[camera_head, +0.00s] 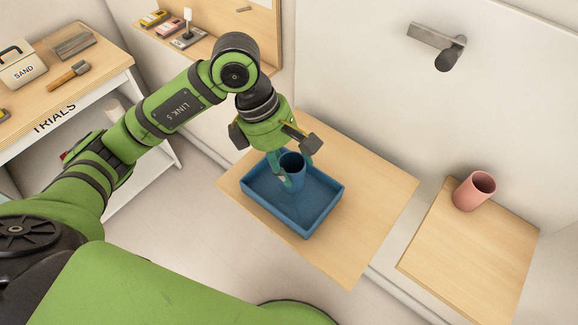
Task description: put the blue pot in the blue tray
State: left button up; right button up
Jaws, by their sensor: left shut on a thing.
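The blue pot (292,171) is a small dark blue cup shape, upright, at the back left part of the blue tray. The blue tray (318,222) is a shallow rectangular tray lying on a wooden shelf. My left gripper (291,177) points down over the tray and is shut on the blue pot, with its fingers around the pot's wall. I cannot tell whether the pot's base touches the tray floor. My right gripper is not in view.
The wooden shelf (382,187) is clear around the tray. A pink pot (474,191) stands on a lower-right wooden shelf (470,255). A side table at left holds a SAND box (22,68) and brushes. A wall fixture (440,42) juts out above.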

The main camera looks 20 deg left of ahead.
pick_arm(q)
notch_tip(320, 180, down, 3)
jog(key=shift+f+p, duration=0.15)
jog(key=shift+p, duration=0.3)
jog(key=shift+f, duration=0.15)
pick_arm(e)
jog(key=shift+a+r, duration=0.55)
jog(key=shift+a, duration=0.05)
pick_arm(q)
jog(key=shift+f+b, duration=0.2)
jog(key=shift+b, duration=0.1)
jog(key=o, duration=1.2)
jog(key=shift+r, duration=0.1)
jog(key=shift+c, duration=0.2)
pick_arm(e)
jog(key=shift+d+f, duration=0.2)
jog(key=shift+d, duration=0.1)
